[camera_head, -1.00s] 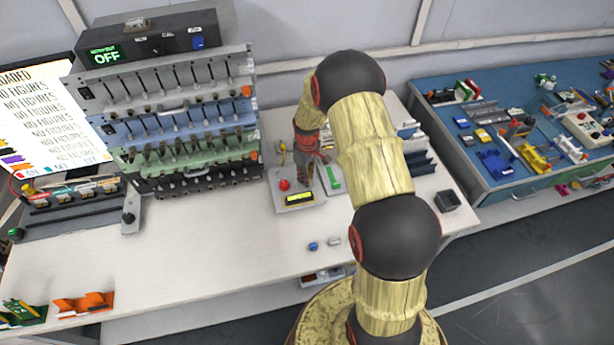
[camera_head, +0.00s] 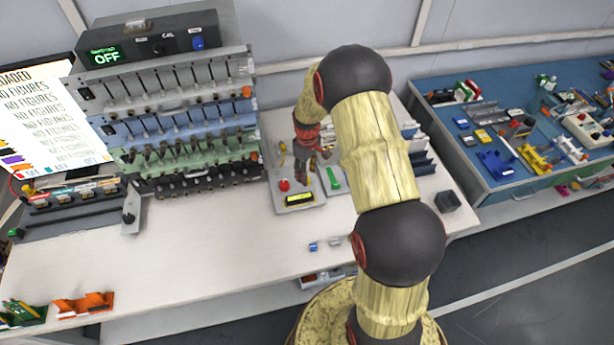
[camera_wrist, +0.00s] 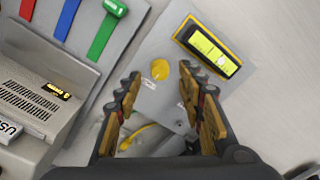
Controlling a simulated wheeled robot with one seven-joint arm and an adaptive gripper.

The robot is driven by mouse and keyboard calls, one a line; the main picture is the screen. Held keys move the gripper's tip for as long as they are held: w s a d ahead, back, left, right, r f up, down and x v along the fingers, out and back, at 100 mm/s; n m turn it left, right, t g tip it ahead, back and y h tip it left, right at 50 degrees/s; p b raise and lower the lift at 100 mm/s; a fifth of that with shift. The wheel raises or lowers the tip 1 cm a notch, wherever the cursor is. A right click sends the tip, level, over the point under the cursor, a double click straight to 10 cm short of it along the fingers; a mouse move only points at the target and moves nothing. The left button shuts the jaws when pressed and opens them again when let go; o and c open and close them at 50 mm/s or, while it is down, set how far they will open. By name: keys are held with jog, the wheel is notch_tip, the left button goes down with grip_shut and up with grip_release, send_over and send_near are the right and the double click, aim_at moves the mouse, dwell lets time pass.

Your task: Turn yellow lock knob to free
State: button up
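The yellow lock knob (camera_wrist: 160,69) is a small round knob on a light grey panel (camera_wrist: 152,45) in the wrist view. A yellow-framed display (camera_wrist: 208,50) sits on the same panel to its right. My gripper (camera_wrist: 159,78) is open, with its two dark, tan-padded fingers apart. In the wrist view the knob shows between the fingertips, and I see no contact. In the head view my gripper (camera_head: 310,180) hangs over the grey panel, beside the display (camera_head: 299,199); the knob is not clear there.
A red button (camera_head: 284,185) is on the panel, left of my gripper. Green, blue and red strips (camera_wrist: 107,30) and a grey box (camera_wrist: 40,95) lie left in the wrist view. A yellow cable (camera_wrist: 135,137) runs below.

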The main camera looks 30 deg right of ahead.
notch_tip(320, 180, up, 9)
dwell(0.3)
jog(key=shift+r+m, duration=0.1)
jog(key=shift+m, duration=0.2)
